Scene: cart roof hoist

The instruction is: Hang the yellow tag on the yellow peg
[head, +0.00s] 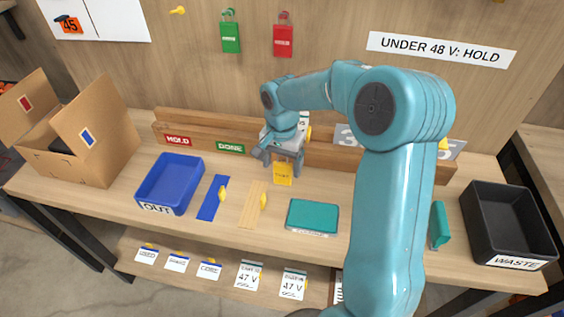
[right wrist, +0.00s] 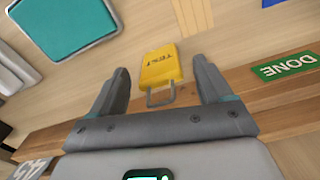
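The yellow tag (head: 283,173), a padlock-shaped piece with dark lettering and a grey shackle, is on the table in front of the wooden rail. In the right wrist view the tag (right wrist: 161,66) lies between my fingers with its shackle toward the palm. My right gripper (head: 276,160) is open around the tag; a gap shows on both sides of it (right wrist: 160,72). The yellow peg (head: 178,10) sticks out of the back board at upper left, empty. My left gripper is not in view.
Green (head: 230,36) and red (head: 283,40) tags hang on the board right of the yellow peg. A wooden rail (head: 340,153) crosses behind the gripper. A blue OUT tray (head: 170,184), teal pad (head: 312,216), cardboard box (head: 72,165) and black WASTE bin (head: 507,225) stand around.

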